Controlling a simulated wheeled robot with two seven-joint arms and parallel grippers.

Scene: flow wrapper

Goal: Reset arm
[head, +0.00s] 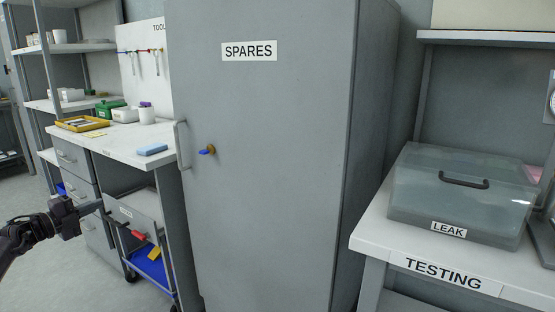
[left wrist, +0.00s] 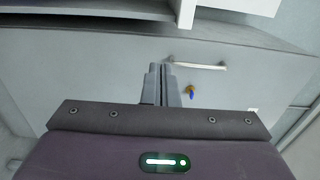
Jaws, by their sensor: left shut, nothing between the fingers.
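My left gripper (head: 98,206) reaches in from the left edge of the head view, in front of the drawers and cart under the workbench. Its fingers are together with nothing between them. They also show together in the left wrist view (left wrist: 163,72), pointing toward a grey door (left wrist: 110,70) with a pale bar handle (left wrist: 195,65) and a blue key (left wrist: 191,95). I cannot tell how far the fingers are from that door. My right gripper is out of view.
A tall grey SPARES cabinet (head: 265,150) stands shut in the middle. The white workbench (head: 120,138) is at left, with a cart (head: 155,262) below its end. At right, a TESTING table (head: 385,228) bears a clear-lidded LEAK box (head: 460,195). Open floor (head: 60,262) shows lower left.

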